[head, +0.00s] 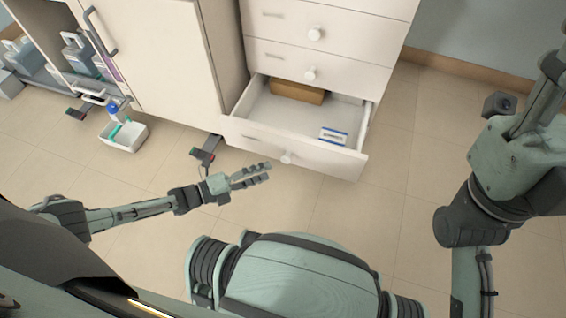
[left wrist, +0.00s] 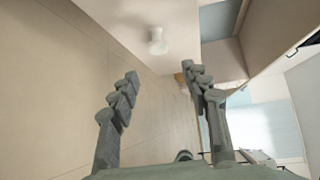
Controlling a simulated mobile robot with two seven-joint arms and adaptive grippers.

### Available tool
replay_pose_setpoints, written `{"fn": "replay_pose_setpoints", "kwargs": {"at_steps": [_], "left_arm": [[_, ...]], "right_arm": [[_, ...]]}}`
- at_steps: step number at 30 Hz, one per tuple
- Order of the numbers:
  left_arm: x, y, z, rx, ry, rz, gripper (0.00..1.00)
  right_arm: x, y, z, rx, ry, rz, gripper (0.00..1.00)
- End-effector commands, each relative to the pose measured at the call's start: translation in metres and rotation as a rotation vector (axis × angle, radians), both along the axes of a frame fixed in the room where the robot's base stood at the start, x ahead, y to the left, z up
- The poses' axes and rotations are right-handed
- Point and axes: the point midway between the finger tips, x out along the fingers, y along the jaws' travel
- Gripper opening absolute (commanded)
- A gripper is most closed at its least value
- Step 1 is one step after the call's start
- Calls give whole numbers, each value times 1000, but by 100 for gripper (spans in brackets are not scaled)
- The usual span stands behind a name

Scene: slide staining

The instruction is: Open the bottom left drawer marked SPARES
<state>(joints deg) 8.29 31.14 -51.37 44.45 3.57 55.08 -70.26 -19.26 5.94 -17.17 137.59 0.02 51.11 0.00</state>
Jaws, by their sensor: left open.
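The bottom drawer (head: 262,143) of the white drawer unit is pulled out, and its inside shows. Its front has a round white knob (head: 288,157) and a small label too small to read. A brown box (head: 298,91) and a small white and blue packet (head: 333,136) lie in it. My left gripper (head: 262,174) is open and empty in front of the drawer, just left of the knob and apart from it. In the left wrist view, a white knob (left wrist: 157,42) shows beyond the spread fingers (left wrist: 160,90). My right gripper cannot be made out; only right arm links show.
Two closed drawers (head: 330,35) are above the open one. To the left stand a closed cabinet door (head: 165,60) and an open compartment with bottles (head: 80,55). A white tray (head: 124,136) with a blue-capped bottle is low at left. The floor (head: 395,215) in front is clear.

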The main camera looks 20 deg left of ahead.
Motion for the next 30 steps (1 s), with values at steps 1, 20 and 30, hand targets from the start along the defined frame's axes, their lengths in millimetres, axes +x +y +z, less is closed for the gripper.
{"fn": "replay_pose_setpoints", "kwargs": {"at_steps": [1,20,30], "left_arm": [[4,-5,-2,-1,-2,-1,47],[50,-54,-12,-1,2,0,47],[50,-54,-12,-1,2,-1,27]], "right_arm": [[0,0,-1,-2,-2,0,40],[3,3,2,-29,-39,4,40],[3,3,2,-34,-38,4,40]]}}
